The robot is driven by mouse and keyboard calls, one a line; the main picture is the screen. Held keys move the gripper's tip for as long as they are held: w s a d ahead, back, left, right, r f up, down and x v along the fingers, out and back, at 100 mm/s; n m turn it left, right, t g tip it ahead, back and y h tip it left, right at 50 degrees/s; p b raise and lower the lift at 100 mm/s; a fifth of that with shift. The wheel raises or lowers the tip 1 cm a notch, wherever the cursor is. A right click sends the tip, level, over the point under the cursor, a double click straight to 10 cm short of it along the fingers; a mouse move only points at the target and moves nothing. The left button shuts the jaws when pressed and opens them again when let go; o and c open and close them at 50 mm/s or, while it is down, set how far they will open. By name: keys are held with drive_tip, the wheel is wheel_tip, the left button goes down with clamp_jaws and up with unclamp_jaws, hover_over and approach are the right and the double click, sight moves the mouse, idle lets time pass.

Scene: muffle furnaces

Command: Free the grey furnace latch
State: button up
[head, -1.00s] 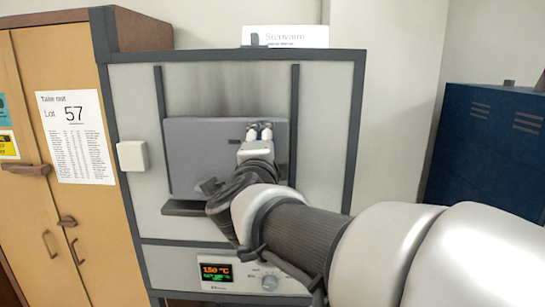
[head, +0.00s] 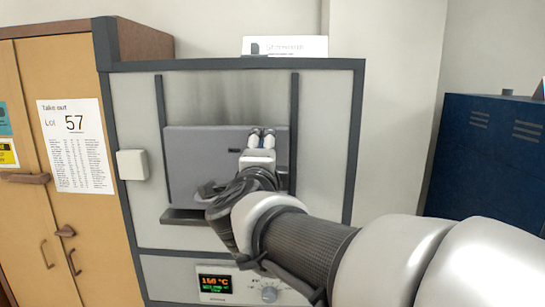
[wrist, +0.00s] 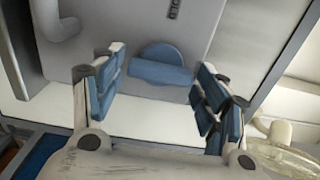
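The grey furnace door (head: 205,138) is closed on the furnace front. In the wrist view, the latch (wrist: 160,72) is a blue-grey bar on a round base, lying nearly level across the picture. My gripper (wrist: 158,88) is open, with one blue-padded finger on each side of the bar. Gaps show between both fingers and the bar's ends; I cannot tell the depth. In the head view, my gripper (head: 262,139) is at the right part of the door and hides the latch.
A pale curved handle (wrist: 55,20) stands out from the door in the wrist view. A dark ledge (head: 185,216) lies below the door, above the control panel with its lit display (head: 214,284). Wooden cabinets (head: 25,120) stand left; a blue cabinet (head: 490,160) stands right.

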drive_tip(key=shift+o, duration=0.7)
drive_tip(key=s, duration=1.2)
drive_tip(key=shift+a, duration=0.2)
